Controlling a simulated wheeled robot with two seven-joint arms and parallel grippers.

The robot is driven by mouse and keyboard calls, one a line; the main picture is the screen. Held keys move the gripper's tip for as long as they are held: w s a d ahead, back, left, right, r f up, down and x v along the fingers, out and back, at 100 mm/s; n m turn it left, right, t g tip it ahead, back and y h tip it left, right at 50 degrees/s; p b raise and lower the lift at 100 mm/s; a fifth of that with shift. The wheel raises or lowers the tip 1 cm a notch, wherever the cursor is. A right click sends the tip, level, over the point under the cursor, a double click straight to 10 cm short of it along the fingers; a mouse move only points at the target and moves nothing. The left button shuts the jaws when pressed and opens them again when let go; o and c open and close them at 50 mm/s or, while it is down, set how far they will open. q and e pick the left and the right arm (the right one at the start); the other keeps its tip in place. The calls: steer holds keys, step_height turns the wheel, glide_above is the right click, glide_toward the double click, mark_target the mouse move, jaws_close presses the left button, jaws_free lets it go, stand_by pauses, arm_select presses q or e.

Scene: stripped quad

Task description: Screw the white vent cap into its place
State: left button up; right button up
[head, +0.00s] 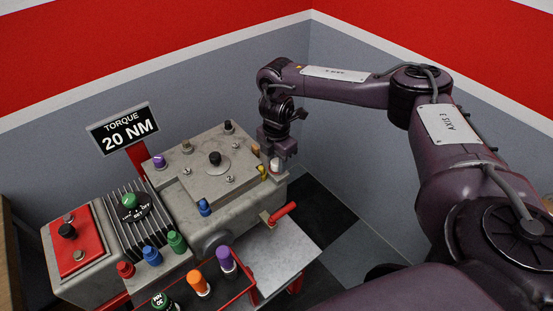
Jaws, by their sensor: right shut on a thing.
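The white vent cap (275,165) shows as a small pale piece at the right end of the grey machine housing (188,222). My right gripper (276,159) points down over that corner and is shut on the cap. The fingers and wrist hide most of the cap, and I cannot tell whether it touches its seat. A yellow cap (263,172) sits just left of the gripper. My left gripper is not in view.
Several coloured caps stand on the housing and on the front tray (237,297). A red-handled lever (284,212) sticks out below the gripper. A torque sign (123,130) stands at the back left. Dark floor (318,208) is clear to the right.

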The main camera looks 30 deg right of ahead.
steer(key=shift+r+m+p, duration=0.1)
steer(key=shift+m+p, duration=0.5)
steer(key=shift+p, duration=0.15)
steer(key=shift+m, duration=0.4)
steer(key=shift+m+p, duration=0.5)
steer(key=shift+p, duration=0.25)
steer(key=shift+m, duration=0.3)
steer(key=shift+m+p, duration=0.3)
steer(key=shift+p, duration=0.05)
